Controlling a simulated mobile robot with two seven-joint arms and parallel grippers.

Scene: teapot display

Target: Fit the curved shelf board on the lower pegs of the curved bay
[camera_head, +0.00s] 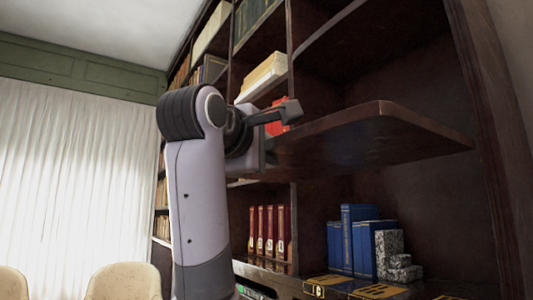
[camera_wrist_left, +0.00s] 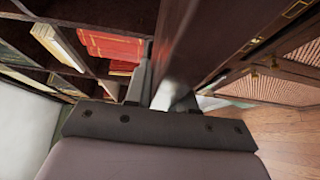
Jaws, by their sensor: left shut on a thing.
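The curved shelf board (camera_head: 375,135), dark brown wood, is in the right half of the head view, in front of and partly inside the dark curved bay (camera_head: 440,210). My left gripper (camera_head: 276,132) is shut on the board's left end; one finger shows above the board, the other is mostly hidden. In the left wrist view the board (camera_wrist_left: 185,38) runs up and away from between the fingers (camera_wrist_left: 160,88). I cannot make out the lower pegs, nor whether the board touches the bay. My right gripper is not in view.
Below the board, blue books (camera_head: 348,240) and speckled grey blocks (camera_head: 390,255) stand in the bay's lower compartment. Red binders (camera_head: 268,230) stand in the compartment to the left. The bay's upright side (camera_head: 495,140) bounds the right. Cream chairs (camera_head: 122,280) stand at lower left.

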